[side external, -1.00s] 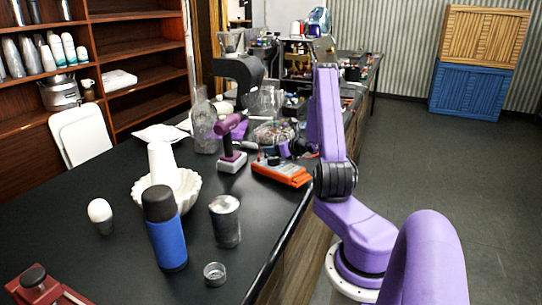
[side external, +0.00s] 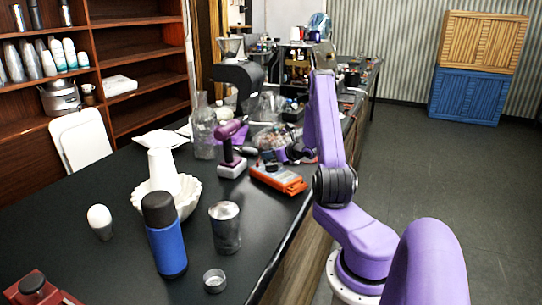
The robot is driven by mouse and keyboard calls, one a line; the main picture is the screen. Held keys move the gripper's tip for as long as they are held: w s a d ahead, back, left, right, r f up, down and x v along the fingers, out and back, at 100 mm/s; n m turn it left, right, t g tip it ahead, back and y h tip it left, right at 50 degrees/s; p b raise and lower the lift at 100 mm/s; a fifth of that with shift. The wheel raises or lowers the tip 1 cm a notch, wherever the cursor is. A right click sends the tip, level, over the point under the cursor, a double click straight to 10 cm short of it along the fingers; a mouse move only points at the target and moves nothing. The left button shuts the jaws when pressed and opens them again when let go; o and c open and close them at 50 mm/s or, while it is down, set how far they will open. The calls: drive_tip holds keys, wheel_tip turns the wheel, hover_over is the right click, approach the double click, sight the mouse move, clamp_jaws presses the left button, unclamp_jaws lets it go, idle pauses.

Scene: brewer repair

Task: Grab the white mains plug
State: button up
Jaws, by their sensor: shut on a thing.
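My gripper (side external: 277,156) is small and dark in the side external view, at the end of my purple arm. It is low over the crowded part of the black bench, just behind the orange device. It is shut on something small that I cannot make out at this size. I cannot pick out the white mains plug with certainty; my wrist and the clutter cover much of that spot.
An orange device (side external: 285,182) lies close in front of my gripper, near the bench edge. A purple drill (side external: 229,140) and a clear glass bottle (side external: 204,138) stand to the left. A blue bottle (side external: 168,248) and metal cup (side external: 225,228) stand nearer the camera.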

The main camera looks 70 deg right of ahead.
drive_tip(key=shift+s+a, duration=0.1)
wheel_tip(320, 180, up, 2)
drive_tip(key=shift+r, duration=0.2)
drive_tip(key=s+a+r, duration=0.9)
drive_tip(key=a, duration=0.1)
drive_tip(key=shift+s+r, duration=0.15)
drive_tip(key=shift+r, duration=0.25)
